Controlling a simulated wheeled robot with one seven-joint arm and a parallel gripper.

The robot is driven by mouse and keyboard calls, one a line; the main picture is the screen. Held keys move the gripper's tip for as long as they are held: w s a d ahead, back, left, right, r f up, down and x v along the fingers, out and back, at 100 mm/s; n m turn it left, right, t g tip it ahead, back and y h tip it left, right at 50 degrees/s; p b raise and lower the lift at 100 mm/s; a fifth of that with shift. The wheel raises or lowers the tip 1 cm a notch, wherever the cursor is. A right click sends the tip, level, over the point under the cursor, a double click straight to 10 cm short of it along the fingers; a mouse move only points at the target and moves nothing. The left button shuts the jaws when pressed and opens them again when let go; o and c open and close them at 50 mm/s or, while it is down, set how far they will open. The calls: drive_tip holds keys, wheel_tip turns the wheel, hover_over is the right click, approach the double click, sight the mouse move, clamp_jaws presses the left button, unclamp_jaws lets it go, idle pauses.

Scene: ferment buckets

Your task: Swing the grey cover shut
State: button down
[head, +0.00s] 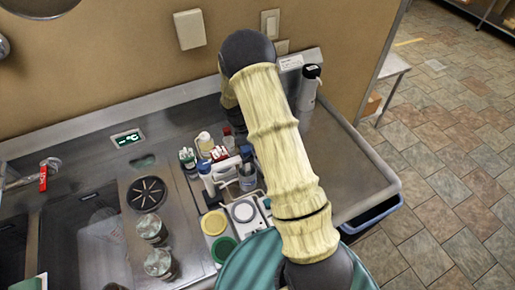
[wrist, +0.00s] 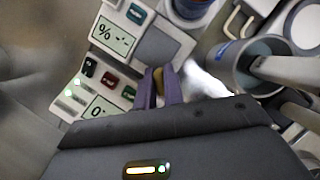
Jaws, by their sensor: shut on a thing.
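The grey cover (wrist: 164,46) appears to be the flat grey panel beside a "%" display in the wrist view; I cannot tell its angle. My gripper (wrist: 164,74) shows there as two purple-grey fingers, shut, with their tips at the near edge of this panel. A thin yellow-brown strip shows between the fingers. The grip itself is small and partly hidden. In the head view my arm covers the gripper, and I cannot make out the cover.
A second display unit (wrist: 104,108) stands left of the fingers, and a grey-blue cup (wrist: 245,65) stands to the right. In the head view, bottles (head: 205,141), a yellow-lidded tub (head: 214,222) and a green-lidded tub (head: 223,248) crowd the counter.

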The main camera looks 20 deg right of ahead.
drive_tip(key=shift+w+r, duration=0.1)
drive_tip(key=c, duration=1.5)
unclamp_jaws()
drive_tip(key=b+v, duration=0.3)
drive_tip(key=v, duration=1.4)
drive_tip(key=shift+r+b, duration=0.15)
drive_tip(key=shift+b, duration=0.15)
